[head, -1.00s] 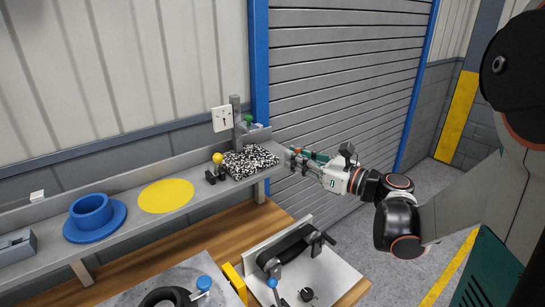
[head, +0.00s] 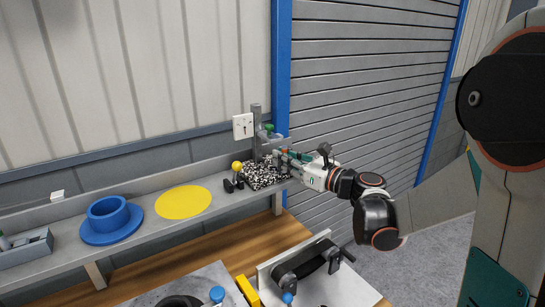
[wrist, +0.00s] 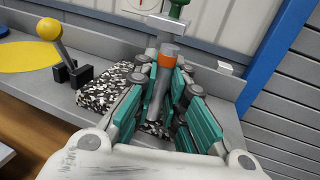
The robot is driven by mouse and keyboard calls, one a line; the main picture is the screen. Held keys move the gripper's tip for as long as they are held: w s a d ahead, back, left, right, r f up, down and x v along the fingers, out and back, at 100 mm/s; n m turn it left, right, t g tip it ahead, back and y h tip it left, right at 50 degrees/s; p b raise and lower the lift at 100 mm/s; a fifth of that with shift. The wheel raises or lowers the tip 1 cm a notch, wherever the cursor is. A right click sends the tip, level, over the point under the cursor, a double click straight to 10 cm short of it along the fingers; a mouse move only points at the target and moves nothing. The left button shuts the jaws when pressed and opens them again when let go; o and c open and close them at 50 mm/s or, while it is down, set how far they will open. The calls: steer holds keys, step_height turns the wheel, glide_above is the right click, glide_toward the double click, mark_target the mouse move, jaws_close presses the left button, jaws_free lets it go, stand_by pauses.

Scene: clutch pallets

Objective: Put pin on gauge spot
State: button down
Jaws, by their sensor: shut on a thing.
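The pin (wrist: 157,95) is a grey cylinder with an orange band near its top. My gripper (wrist: 158,100) is shut on it, teal fingers on both sides, and the pin stands close to upright. A black-and-white speckled block (head: 262,178) lies on the shelf; it also shows in the wrist view (wrist: 104,100). A grey gauge stand (head: 256,130) with a green knob and a white dial plate (head: 242,126) rises behind it. My gripper (head: 283,160) is over the block's right side.
A yellow-ball lever (head: 237,166) in a black base stands just left of the block. A yellow disc (head: 183,202), a blue flanged ring (head: 108,219) and a grey box (head: 25,249) are further left on the shelf. A blue post (head: 283,70) is behind.

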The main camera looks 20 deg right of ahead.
steer(key=x, duration=0.4)
steer(key=shift+w+a+f+b, duration=0.1)
steer(key=shift+w+a+b, duration=0.2)
steer(key=shift+b, duration=0.1)
steer(key=shift+d+f, duration=0.15)
steer(key=shift+s, duration=0.15)
steer(key=shift+f, duration=0.1)
steer(key=c, duration=1.7)
jaws_free()
steer(key=shift+o, duration=0.2)
steer(key=shift+r, duration=0.2)
steer(key=shift+s+d, duration=0.2)
steer(key=p+v, duration=0.1)
steer(key=v, duration=1)
steer(key=shift+s, duration=0.25)
steer(key=shift+d, duration=0.1)
